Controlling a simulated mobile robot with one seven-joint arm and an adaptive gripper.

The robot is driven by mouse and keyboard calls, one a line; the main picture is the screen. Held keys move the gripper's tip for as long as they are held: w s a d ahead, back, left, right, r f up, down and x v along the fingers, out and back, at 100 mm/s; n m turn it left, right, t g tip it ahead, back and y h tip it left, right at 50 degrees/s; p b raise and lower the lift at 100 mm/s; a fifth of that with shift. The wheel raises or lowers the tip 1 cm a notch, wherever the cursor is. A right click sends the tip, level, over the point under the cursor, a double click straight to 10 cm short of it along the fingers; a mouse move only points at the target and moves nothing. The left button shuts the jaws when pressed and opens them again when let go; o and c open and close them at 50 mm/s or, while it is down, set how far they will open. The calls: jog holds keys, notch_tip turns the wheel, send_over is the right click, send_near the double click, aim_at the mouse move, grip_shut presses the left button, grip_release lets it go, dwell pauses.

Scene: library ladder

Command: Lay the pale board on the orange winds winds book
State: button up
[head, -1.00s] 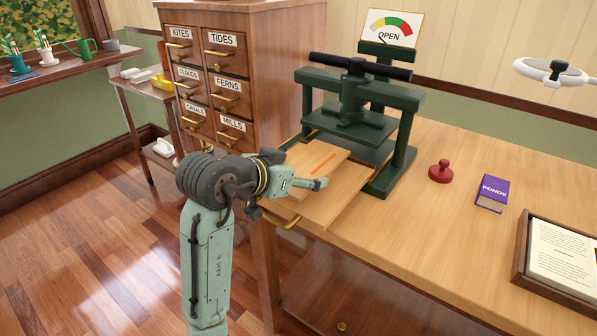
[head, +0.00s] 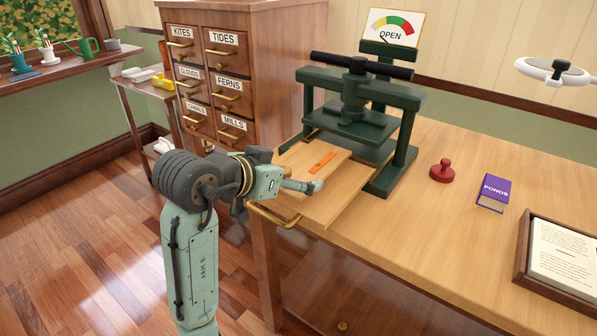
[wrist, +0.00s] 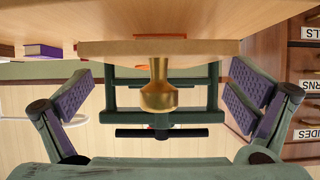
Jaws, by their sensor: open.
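The pale board (head: 292,154) lies flat on a wooden tray (head: 340,203) in front of the green press, with an orange strip (head: 322,162) showing on top. In the upside-down wrist view, the board's near edge (wrist: 105,49) faces me and a brass knob (wrist: 157,95) sticks out from it. My gripper (head: 300,187) is at the board's near edge. In the wrist view its two fingers (wrist: 157,108) are wide apart, one on each side of the knob, not touching it. No cover reading WINDS is visible, and I cannot tell whether the orange belongs to a book.
The green press (head: 358,115) stands behind the tray under an OPEN dial. A red stamp (head: 442,171), a purple PONDS book (head: 492,193) and a framed sheet (head: 560,255) lie to the right. A labelled drawer cabinet (head: 270,75) stands left. The bench's middle front is clear.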

jog(key=v, duration=0.8)
jog(key=shift+s+a+r, duration=0.1)
jog(key=shift+s, duration=0.05)
